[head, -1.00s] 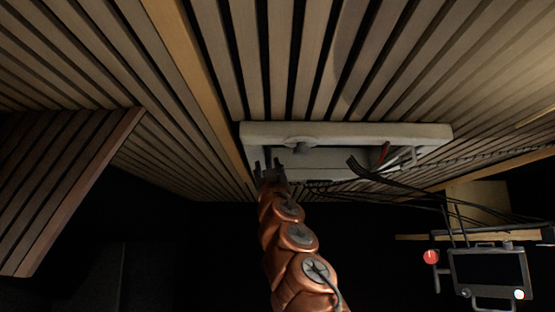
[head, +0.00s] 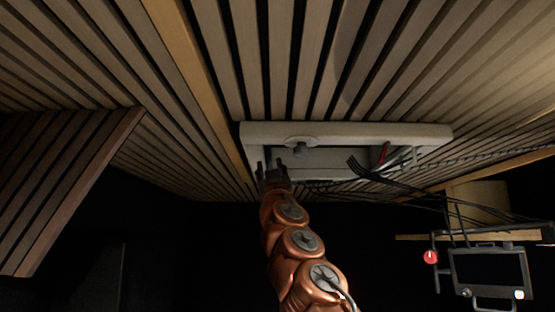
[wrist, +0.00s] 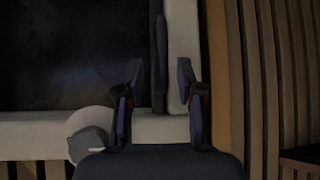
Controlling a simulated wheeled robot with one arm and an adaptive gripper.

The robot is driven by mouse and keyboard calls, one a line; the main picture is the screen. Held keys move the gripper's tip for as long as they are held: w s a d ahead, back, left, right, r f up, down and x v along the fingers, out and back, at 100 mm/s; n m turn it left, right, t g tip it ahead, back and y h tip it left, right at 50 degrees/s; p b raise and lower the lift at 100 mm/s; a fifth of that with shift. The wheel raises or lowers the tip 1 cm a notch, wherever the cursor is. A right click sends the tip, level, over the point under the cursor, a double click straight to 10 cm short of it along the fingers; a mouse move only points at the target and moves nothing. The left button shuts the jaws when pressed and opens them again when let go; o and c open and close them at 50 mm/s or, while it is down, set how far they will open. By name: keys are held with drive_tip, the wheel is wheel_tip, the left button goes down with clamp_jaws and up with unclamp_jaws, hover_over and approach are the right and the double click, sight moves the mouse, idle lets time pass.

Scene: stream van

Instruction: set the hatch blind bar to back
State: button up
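The hatch is a pale rounded frame (head: 345,133) on the slatted ceiling, with a dark recess inside. In the wrist view its frame (wrist: 181,60) runs up beside a dark pane (wrist: 75,55). A narrow dark upright bar (wrist: 159,65) lies along the frame's inner edge; it may be the blind bar, but I cannot be sure. My gripper (head: 271,165) is at the left end of the hatch. In the wrist view my gripper (wrist: 157,80) is open, its fingers apart on either side of the bar's lower end. I cannot tell whether they touch it.
A rounded knob (head: 300,143) sits on the hatch frame's long side. A red piece (head: 383,152) and dark cables (head: 375,172) are at the hatch's right end. A dark screen (head: 488,272) hangs at lower right. A slatted cabinet (head: 65,190) juts out at left.

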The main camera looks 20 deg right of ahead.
drive_tip(key=shift+s+a+f+y, duration=0.25)
drive_tip(key=shift+s+a+y, duration=0.05)
drive_tip(key=shift+s, duration=0.25)
drive_tip(key=s, duration=0.3)
drive_tip(key=shift+s+a, duration=0.1)
drive_tip(key=shift+a, duration=0.2)
drive_tip(key=s+a, duration=0.1)
drive_tip(key=s, duration=0.5)
idle(0.5)
drive_tip(key=shift+s, duration=0.1)
